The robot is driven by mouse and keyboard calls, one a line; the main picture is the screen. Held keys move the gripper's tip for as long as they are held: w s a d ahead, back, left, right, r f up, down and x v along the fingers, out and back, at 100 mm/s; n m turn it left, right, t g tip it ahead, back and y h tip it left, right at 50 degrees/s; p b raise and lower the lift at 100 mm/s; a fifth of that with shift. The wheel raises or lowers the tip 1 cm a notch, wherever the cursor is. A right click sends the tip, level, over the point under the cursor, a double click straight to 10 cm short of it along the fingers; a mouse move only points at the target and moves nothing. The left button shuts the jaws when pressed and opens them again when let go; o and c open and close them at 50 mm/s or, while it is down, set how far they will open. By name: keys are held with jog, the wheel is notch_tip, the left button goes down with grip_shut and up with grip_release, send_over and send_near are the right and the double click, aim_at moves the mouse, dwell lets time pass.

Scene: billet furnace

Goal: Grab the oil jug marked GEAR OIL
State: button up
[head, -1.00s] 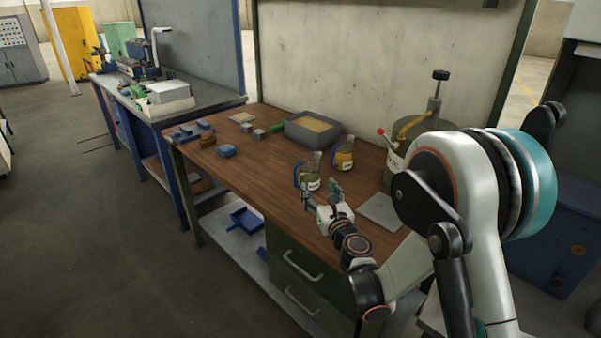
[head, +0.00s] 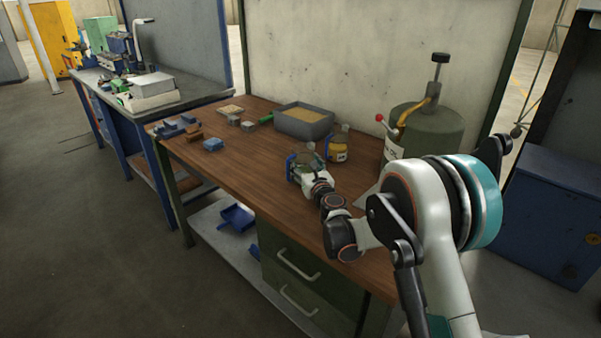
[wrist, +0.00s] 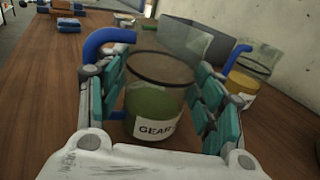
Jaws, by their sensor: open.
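The oil jug marked GEAR (wrist: 155,107) stands upright on the wooden bench, with greenish oil, a dark rim and a blue handle on its left. The rest of its label is cut off from view. My gripper (wrist: 163,100) is open, with its teal-padded fingers on either side of the jug. I cannot tell whether the pads touch it. In the head view my gripper (head: 305,172) covers much of the jug (head: 311,159). A second jug with yellow oil (head: 337,150) stands just behind and right; it also shows in the wrist view (wrist: 243,84).
A grey tray of sand-coloured material (head: 304,131) sits at the back of the bench (head: 232,172). A large green canister (head: 425,130) with a pump stands at the right. Small blue and grey blocks lie at the left. The bench's front left is clear.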

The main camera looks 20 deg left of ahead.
jog(key=shift+w+a, duration=0.2)
jog(key=shift+w, duration=0.2)
jog(key=shift+r, duration=0.1)
jog(key=c, duration=0.9)
jog(key=shift+c, duration=0.2)
jog(key=shift+r, duration=0.1)
